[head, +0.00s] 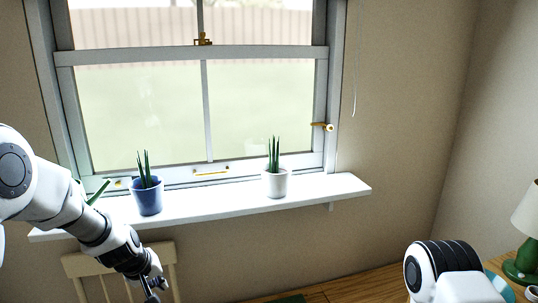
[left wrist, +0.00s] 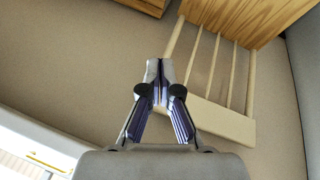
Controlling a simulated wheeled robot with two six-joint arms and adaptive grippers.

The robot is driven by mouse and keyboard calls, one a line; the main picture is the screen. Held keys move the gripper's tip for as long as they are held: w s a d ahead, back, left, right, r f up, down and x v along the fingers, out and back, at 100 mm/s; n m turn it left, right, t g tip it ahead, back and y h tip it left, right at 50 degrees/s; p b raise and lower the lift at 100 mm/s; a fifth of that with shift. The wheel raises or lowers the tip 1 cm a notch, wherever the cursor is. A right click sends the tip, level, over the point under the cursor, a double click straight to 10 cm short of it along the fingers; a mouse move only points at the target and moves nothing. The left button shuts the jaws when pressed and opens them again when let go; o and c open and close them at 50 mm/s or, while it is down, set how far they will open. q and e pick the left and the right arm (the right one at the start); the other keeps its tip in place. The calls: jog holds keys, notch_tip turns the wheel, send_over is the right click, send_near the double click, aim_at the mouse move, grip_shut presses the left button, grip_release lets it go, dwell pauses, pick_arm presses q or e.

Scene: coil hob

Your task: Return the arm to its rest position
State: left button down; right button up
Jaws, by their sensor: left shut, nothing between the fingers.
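My left arm comes in from the left in the head view. Its gripper (head: 152,284) hangs low in front of a cream chair back, below the window sill. In the left wrist view the left gripper (left wrist: 158,68) is shut, its fingertips together with nothing between them. The chair (left wrist: 216,118) shows just beyond the fingertips in that view. My right arm shows only in part at the lower right of the head view, and its gripper is out of the picture.
A white sill (head: 230,202) bears a blue pot (head: 147,200) and a white pot (head: 275,184) with spiky plants, close to my left arm. A wooden table (head: 345,288) lies below. A green lamp (head: 522,262) stands at the far right.

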pick_arm(q)
jog(key=s+f+g, duration=0.3)
jog(key=s+f, duration=0.7)
jog(key=f, duration=0.3)
jog(key=s+d+f+m+g+p, duration=0.1)
jog(key=s+f, duration=0.3)
jog(key=s, duration=0.9)
jog(key=s+d+f+m+g+y+p, duration=0.1)
jog(key=s+f+m, duration=0.3)
jog(key=s, duration=1)
jog(key=shift+f+m, duration=0.25)
jog(key=shift+m, duration=0.05)
jog(key=shift+s, duration=0.1)
